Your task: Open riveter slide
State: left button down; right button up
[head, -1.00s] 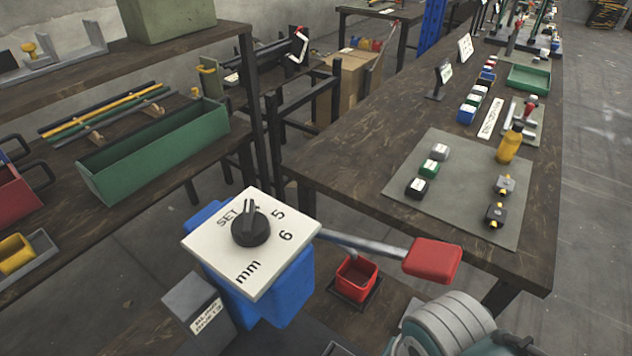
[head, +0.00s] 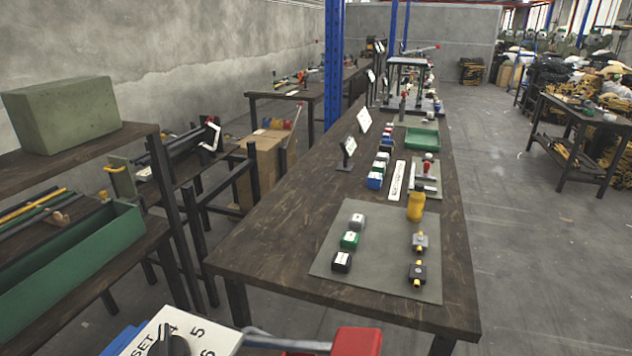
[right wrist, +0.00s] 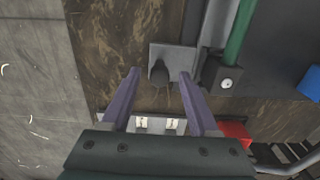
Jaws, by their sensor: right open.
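My right gripper (right wrist: 159,74) is open in the right wrist view, its two fingers apart and nothing gripped between them. A small grey plate with a black knob (right wrist: 158,72) lies between and just beyond the fingertips; I cannot tell whether they touch. I cannot tell for sure which part is the riveter slide. In the head view a white dial plate (head: 205,338) with numbers shows at the bottom edge, mostly cut off, with a red handle (head: 357,341) to its right. My left gripper is not in view.
The right wrist view also shows a green rod (right wrist: 239,32), a red part (right wrist: 236,132) and a blue part (right wrist: 311,82). In the head view a long dark bench (head: 270,255) carries a grey mat (head: 378,262) with small blocks and a yellow bottle (head: 415,206). Open floor lies right of it.

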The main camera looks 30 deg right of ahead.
notch_tip(320, 180, up, 10)
jog(key=p, duration=0.4)
jog(key=shift+p, duration=0.3)
